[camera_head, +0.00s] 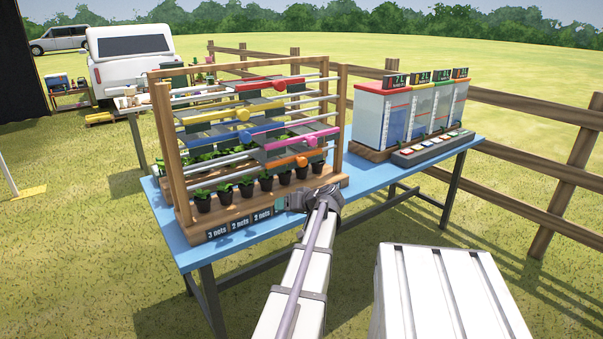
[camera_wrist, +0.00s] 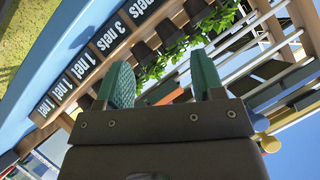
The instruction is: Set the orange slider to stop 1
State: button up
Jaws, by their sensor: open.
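The orange slider (camera_head: 287,163) sits on the lowest rail of the wooden rack (camera_head: 163,150), right of the rail's middle. Its knob faces the front, above the dark plant pots. In the wrist view an orange patch (camera_wrist: 172,98), probably this slider, shows between and beyond my fingers. My gripper (camera_head: 282,202) is at the front edge of the rack, below the slider and apart from it. Its two teal fingers (camera_wrist: 164,82) are spread with nothing held between them. Stop numbers on the rail cannot be read.
Red (camera_head: 262,85), yellow (camera_head: 243,115), blue (camera_head: 245,136) and pink (camera_head: 310,138) sliders are on rails above. Net labels (camera_head: 240,224) line the rack's base, partly behind my gripper. A tank unit (camera_head: 372,118) stands on the blue table (camera_head: 440,157) to the right.

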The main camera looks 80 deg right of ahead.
jog(key=s+d+r+h, duration=0.2)
jog(key=s+d+h, duration=0.1)
jog(key=s+d, duration=0.35)
jog(key=n+t+h, duration=0.2)
jog(key=n+h, duration=0.1)
jog(key=h, duration=0.1)
send_near(304, 162)
jog(key=x, duration=1.1)
grip_shut()
